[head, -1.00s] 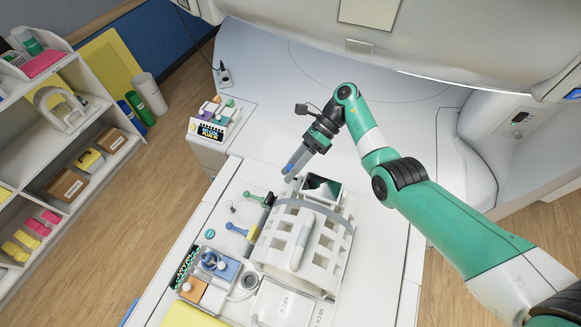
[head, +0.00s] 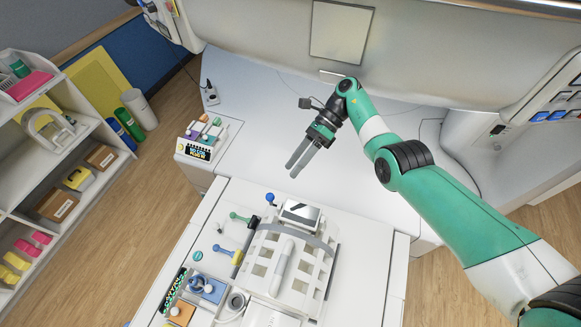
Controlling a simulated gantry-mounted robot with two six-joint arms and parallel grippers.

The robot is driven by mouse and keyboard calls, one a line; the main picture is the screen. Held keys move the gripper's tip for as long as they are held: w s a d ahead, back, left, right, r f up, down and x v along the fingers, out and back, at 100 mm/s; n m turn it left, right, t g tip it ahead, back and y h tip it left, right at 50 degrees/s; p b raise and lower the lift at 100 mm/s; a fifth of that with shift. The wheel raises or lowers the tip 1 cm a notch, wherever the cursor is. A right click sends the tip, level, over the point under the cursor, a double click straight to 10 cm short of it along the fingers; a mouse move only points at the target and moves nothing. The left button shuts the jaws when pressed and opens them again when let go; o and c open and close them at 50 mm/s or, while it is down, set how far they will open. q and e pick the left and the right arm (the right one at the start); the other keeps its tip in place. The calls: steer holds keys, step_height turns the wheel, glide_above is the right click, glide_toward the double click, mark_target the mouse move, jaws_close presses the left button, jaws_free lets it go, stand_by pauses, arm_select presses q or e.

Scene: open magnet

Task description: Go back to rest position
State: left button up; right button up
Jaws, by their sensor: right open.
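My right gripper (head: 294,171) is in the middle of the head view, over the white table. Its two grey fingers point down and to the left, apart, with nothing between them. The white slotted coil (head: 285,262) lies below it on the table, with a tilted mirror (head: 301,212) at its far end. A small blue knob (head: 270,198) stands beside the mirror, apart from the fingertips. My left gripper is not in view.
A control box (head: 202,138) with coloured knobs stands at the left of the magnet. A shelf (head: 62,150) with boxes is at the far left. Blue and green handled tools (head: 228,252) lie left of the coil. The magnet's pale surface behind my gripper is clear.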

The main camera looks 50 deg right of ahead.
steer(key=shift+d+r, duration=0.1)
stand_by(0.4)
